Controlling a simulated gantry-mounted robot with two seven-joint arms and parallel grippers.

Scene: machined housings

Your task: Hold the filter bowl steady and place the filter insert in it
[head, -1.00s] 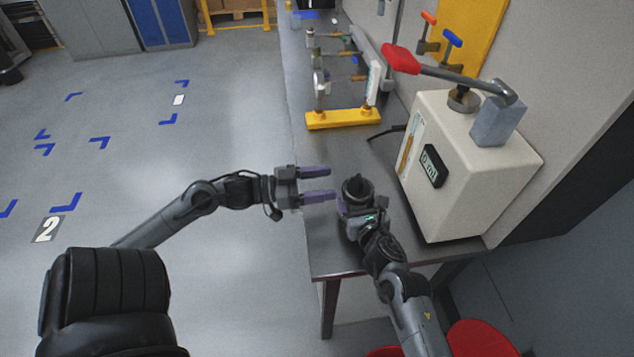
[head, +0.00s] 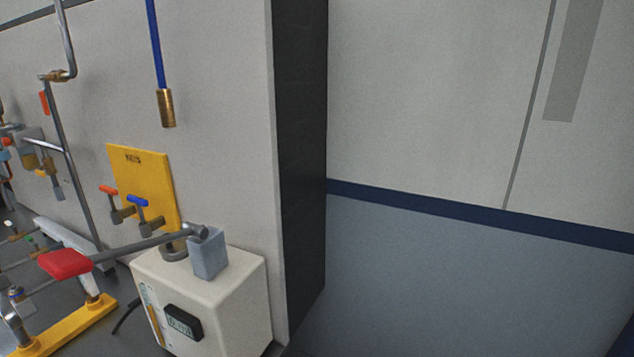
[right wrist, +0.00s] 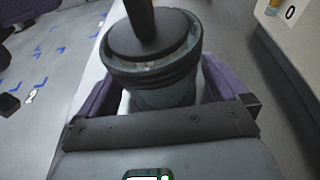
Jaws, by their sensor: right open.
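In the right wrist view, a round grey-green vessel, which looks like the filter bowl (right wrist: 160,88), stands between the purple fingers of my right gripper (right wrist: 162,68). The fingers lie on either side of it, and the gripper is open. A dark round part with a thick upright stem, perhaps the filter insert (right wrist: 152,38), sits at the bowl's top. Its top is cut off by the frame edge, and how deep it sits cannot be told. The head view shows neither the bowl nor either gripper. My left gripper cannot be made out.
A cream box (head: 215,300) with a display and a red-handled lever (head: 66,263) stands on the bench in the head view. A yellow-based rig (head: 75,328) is left of it. A yellow panel (head: 143,185) is on the wall behind.

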